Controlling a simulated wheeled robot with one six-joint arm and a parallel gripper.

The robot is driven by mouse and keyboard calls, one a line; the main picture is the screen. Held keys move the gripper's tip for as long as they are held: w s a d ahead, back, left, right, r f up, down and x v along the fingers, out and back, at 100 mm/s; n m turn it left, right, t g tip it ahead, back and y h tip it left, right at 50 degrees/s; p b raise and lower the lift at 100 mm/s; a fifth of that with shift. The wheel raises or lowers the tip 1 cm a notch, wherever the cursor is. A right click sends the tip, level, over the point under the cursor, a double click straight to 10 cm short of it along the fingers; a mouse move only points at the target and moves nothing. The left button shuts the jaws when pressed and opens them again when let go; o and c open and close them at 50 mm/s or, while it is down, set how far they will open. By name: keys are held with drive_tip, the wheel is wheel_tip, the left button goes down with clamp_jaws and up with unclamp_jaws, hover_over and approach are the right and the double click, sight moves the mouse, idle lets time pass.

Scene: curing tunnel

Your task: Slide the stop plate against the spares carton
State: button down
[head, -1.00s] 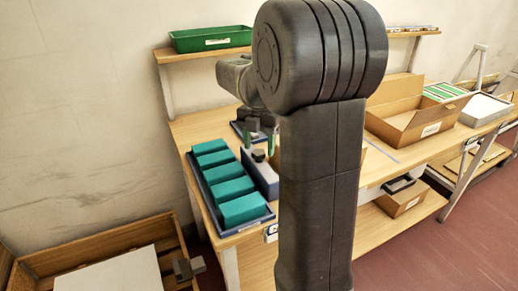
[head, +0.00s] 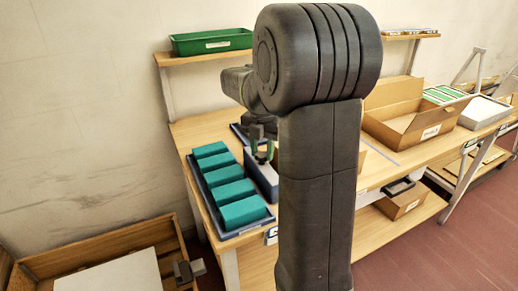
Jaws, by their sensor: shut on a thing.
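My gripper (head: 262,150) is low over a narrow blue-grey holder with a pale top (head: 262,180), just right of the tray of teal blocks. Its greenish fingers are close together, shut around a small dark knob on the holder. The knob is mostly hidden by the fingers. I cannot tell whether the knob belongs to the stop plate; no plate is clearly visible. A large open brown carton (head: 402,131) with a white label stands on the bench to the right. Its label is too small to read, so I cannot tell if it is the spares carton. My arm hides the bench between.
A blue tray (head: 243,233) of several teal blocks (head: 238,190) lies left of the gripper. A green bin (head: 210,41) is on the shelf behind. A smaller carton (head: 405,204) sits on the lower shelf. A wooden crate (head: 100,248) stands at lower left.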

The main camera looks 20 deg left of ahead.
drive_tip(key=shift+w+d, duration=0.55)
drive_tip(key=shift+w, duration=0.15)
drive_tip(key=c, duration=1)
unclamp_jaws()
drive_tip(key=shift+o, duration=0.2)
wheel_tip(320, 180, up, 14)
drive_tip(key=p, duration=0.1)
drive_tip(key=shift+p, duration=0.4)
drive_tip(key=shift+s+f, duration=0.1)
